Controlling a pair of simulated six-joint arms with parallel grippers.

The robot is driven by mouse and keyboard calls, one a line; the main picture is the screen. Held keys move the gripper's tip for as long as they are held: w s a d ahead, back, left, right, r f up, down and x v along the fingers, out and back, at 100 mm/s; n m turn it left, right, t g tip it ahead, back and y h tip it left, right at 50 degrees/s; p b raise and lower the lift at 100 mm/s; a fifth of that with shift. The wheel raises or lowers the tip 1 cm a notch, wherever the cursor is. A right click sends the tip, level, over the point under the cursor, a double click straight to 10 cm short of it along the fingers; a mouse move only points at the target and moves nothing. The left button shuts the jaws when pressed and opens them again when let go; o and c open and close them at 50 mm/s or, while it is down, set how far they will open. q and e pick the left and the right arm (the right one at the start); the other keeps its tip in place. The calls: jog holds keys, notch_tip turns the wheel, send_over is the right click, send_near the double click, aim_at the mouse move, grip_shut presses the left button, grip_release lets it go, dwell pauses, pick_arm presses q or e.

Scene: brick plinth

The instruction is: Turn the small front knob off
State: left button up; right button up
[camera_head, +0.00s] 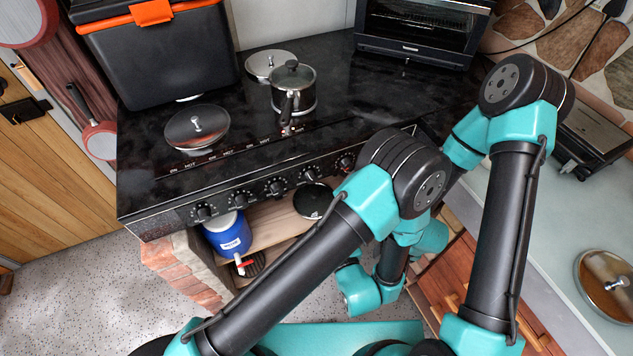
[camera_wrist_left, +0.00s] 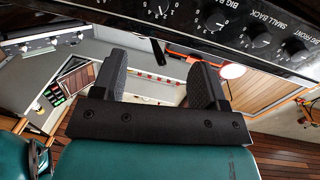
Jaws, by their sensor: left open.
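A row of black knobs runs along the stove's front panel (camera_head: 258,193). The wrist view shows knobs labelled big front (camera_wrist_left: 297,50) and small back (camera_wrist_left: 258,37), and part of another knob (camera_wrist_left: 213,18) with a "big" label. The leftmost visible knob (camera_wrist_left: 160,8) is cut by the top edge, with numbers around it and its name out of view. I cannot tell which is the small front knob. My left gripper (camera_wrist_left: 158,75) is open and empty, below the panel in the wrist view and apart from the knobs. In the head view I cannot make out either gripper; my arms cover that area.
A saucepan (camera_head: 293,88) and lids (camera_head: 197,127) sit on the black stovetop (camera_head: 330,62). A toaster oven (camera_head: 422,30) and black cooler box (camera_head: 165,60) stand behind. A blue jug (camera_head: 228,234) and a dark pan (camera_head: 313,201) are on the shelf below the panel.

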aim_at(313, 181)
pick_arm(q)
jog(key=shift+w, duration=0.1)
jog(key=x, duration=1.7)
jog(key=shift+w+a, duration=0.15)
jog(key=shift+c, duration=0.4)
jog(key=c, duration=0.8)
jog(key=shift+c, duration=0.2)
jog(key=shift+n, duration=0.4)
jog(key=n, duration=0.5)
jog(key=shift+f+y, duration=0.1)
jog(key=shift+y, duration=0.2)
jog(key=n, duration=0.6)
jog(key=shift+n+t+y, duration=0.4)
